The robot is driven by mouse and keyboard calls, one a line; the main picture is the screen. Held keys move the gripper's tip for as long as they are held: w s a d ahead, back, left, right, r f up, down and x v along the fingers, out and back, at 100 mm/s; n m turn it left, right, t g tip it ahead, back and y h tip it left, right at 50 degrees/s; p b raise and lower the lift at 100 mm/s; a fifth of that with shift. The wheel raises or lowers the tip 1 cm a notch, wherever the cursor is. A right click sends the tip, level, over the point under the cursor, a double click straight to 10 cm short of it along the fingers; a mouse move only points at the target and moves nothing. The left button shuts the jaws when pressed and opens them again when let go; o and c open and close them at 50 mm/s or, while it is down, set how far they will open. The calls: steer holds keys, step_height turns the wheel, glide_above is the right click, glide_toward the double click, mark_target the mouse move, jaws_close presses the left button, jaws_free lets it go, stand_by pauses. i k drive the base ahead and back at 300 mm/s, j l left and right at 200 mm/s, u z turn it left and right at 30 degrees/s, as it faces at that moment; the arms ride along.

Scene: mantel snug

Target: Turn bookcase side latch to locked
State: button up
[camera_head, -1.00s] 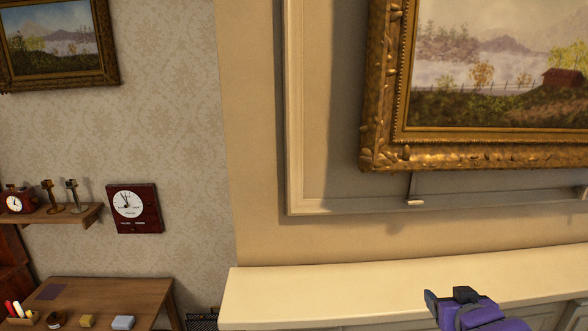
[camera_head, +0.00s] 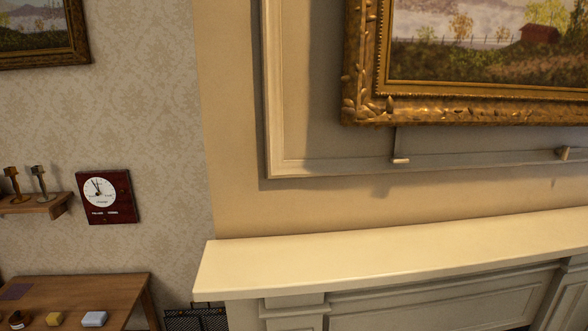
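I cannot make out the bookcase or its side latch in this view. My gripper is not in view now. A small pale latch-like piece (camera_head: 400,160) sits on the wall moulding under the large gold-framed painting (camera_head: 440,106). A similar piece (camera_head: 564,153) sits on the moulding further right. I cannot tell what either piece is for.
A cream mantel shelf (camera_head: 400,252) juts out across the lower right, above panelled woodwork. At left are a small wall shelf (camera_head: 55,207) with metal holders, a dark red wall clock (camera_head: 108,197) and a wooden desk (camera_head: 110,287) with small items. A dark grate stands beside the mantel.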

mark_target(564, 153)
steer(key=z, duration=1.55)
